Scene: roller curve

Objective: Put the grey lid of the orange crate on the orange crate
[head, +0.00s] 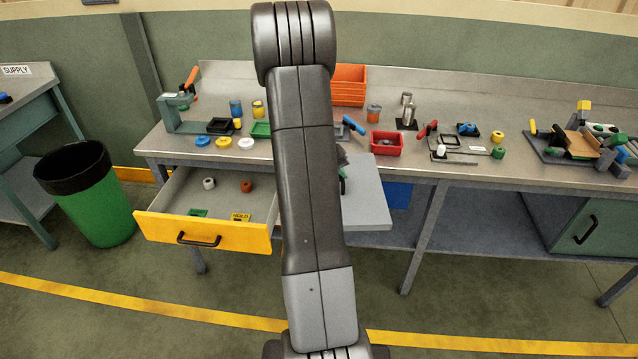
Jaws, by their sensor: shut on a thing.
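The orange crate (349,84) stands at the back of the workbench, partly hidden behind my arm. Its open top shows no lid on it. The grey lid (367,200) is a flat light grey panel in front of the bench edge, to the right of my arm, which hides its left part. My gripper (342,171) is mostly hidden behind my arm. A small dark part of it shows at the lid, beside a green piece, and it is shut on the lid.
A yellow-fronted drawer (200,231) stands open at left. A blue box (398,194) is under the bench. A green waste bin (92,200) stands left.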

